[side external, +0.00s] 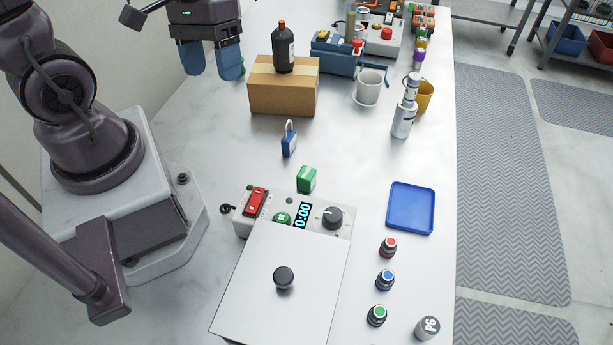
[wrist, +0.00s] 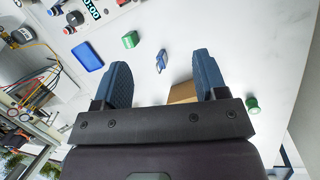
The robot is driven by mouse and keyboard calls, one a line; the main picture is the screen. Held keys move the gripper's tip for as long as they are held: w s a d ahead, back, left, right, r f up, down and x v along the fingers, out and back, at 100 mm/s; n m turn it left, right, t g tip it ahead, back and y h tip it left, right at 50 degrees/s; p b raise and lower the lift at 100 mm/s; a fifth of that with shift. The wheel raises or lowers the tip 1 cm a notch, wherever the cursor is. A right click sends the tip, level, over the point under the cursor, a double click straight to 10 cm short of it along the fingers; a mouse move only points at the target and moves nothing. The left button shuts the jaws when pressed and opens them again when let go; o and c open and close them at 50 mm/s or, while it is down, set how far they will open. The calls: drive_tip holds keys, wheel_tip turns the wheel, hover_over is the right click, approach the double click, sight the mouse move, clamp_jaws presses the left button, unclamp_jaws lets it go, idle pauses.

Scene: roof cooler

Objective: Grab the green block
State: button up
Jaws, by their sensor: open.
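The green block (side external: 306,179) stands on the white table, just behind the control box with the digital display. It also shows in the wrist view (wrist: 130,40), beyond my fingertips and apart from them. My gripper (side external: 212,72) is high at the upper left in the side view, with two blue fingers apart and nothing between them. In the wrist view its fingers (wrist: 163,72) are also spread wide. A blue padlock (side external: 289,139) stands behind the block, between it and the cardboard box.
A cardboard box (side external: 284,87) carries a dark bottle (side external: 283,47). A control box (side external: 333,217) with a white lidded plate (side external: 270,300) is in front of the block. A blue tray (side external: 411,208) lies to the right. A white mug (side external: 370,88) and grey bottle (side external: 404,110) stand farther back.

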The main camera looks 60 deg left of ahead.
sight(299, 172)
drive_tip(key=f+n+t+h, duration=0.2)
drive_tip(key=f+n+h, duration=0.1)
drive_tip(key=f+n, duration=0.2)
drive_tip(key=d+f+n+t+h, duration=0.1)
drive_tip(key=f+n+t+h, duration=0.1)
drive_tip(key=f+n, duration=0.3)
drive_tip(key=f+n+t+h, duration=0.1)
drive_tip(key=f+n+h, duration=0.3)
drive_tip(key=n, duration=0.3)
drive_tip(key=shift+s+d+f+t, duration=0.1)
drive_tip(key=shift+d+f+t, duration=0.3)
drive_tip(key=shift+f, duration=0.35)
drive_tip(key=w+a+n+t, duration=0.1)
drive_tip(key=w+a+f+n+t+y, duration=0.1)
drive_tip(key=w+t, duration=0.1)
drive_tip(key=shift+f, duration=0.15)
drive_tip(key=shift+w+d+t, duration=0.15)
drive_tip(key=shift+w+t, duration=0.15)
drive_tip(key=x, duration=0.7)
drive_tip(key=shift+f, duration=0.15)
drive_tip(key=shift+f+x, duration=0.15)
drive_tip(key=shift+x, duration=1.2)
drive_tip(key=shift+f+x, duration=0.1)
drive_tip(key=shift+x, duration=1.25)
drive_tip(key=shift+s, duration=0.25)
drive_tip(key=c, duration=1)
drive_tip(key=shift+r, duration=0.1)
